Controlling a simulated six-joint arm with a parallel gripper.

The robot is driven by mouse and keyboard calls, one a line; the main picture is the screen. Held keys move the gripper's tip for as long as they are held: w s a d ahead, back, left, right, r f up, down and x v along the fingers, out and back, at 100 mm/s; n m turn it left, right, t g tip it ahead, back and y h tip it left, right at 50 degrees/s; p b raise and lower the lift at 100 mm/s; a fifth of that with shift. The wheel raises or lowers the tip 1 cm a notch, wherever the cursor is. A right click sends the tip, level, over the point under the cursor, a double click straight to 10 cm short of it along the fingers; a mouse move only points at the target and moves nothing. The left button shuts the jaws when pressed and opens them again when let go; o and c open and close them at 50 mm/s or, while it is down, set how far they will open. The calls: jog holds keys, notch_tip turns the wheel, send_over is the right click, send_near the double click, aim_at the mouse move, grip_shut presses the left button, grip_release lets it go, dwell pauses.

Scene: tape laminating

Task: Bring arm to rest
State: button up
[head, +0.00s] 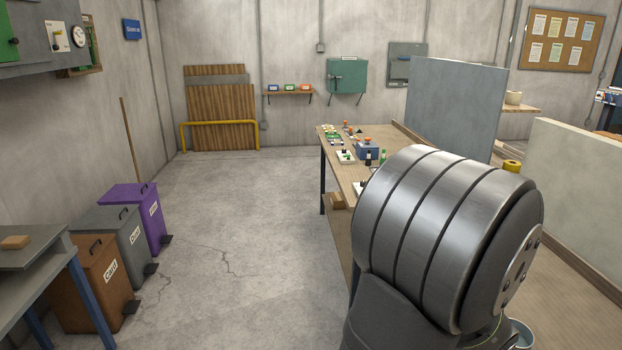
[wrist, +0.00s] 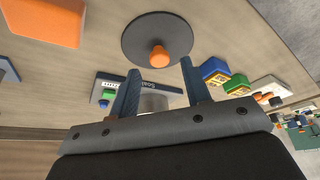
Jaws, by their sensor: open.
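My gripper (wrist: 160,66) shows in the wrist view with two dark blue fingers spread apart. I see nothing clamped between them. A dark round disc with an orange knob (wrist: 158,28) lies just beyond the fingertips. A grey rounded piece (wrist: 154,102) shows in the gap between the fingers; I cannot tell how near it is. In the head view my grey arm fills the lower right over the workbench (head: 345,143), and my gripper is hidden there.
The wrist view shows an orange block (wrist: 45,20), a blue block (wrist: 214,71) and a green block (wrist: 237,84). In the head view, a grey panel (head: 452,105) stands by the bench. Bins (head: 132,217) line the left; the floor (head: 240,240) between is clear.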

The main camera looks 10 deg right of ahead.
jog(key=x, duration=0.2)
jog(key=shift+w+d+f, duration=0.1)
jog(key=shift+f, duration=0.25)
jog(key=shift+w+d+r, duration=0.1)
jog(key=shift+r, duration=0.05)
jog(key=r, duration=0.4)
jog(key=shift+s+r, duration=0.1)
jog(key=shift+s, duration=0.3)
jog(key=s+r, duration=0.6)
jog(key=s, duration=0.5)
jog(key=w+d+r, duration=0.3)
jog(key=d, duration=0.4)
jog(key=w+d+r, duration=0.3)
jog(key=d, duration=0.4)
jog(key=w+f, duration=0.3)
jog(key=w, duration=0.3)
jog(key=shift+d+f, duration=0.3)
jog(key=shift+d, duration=0.2)
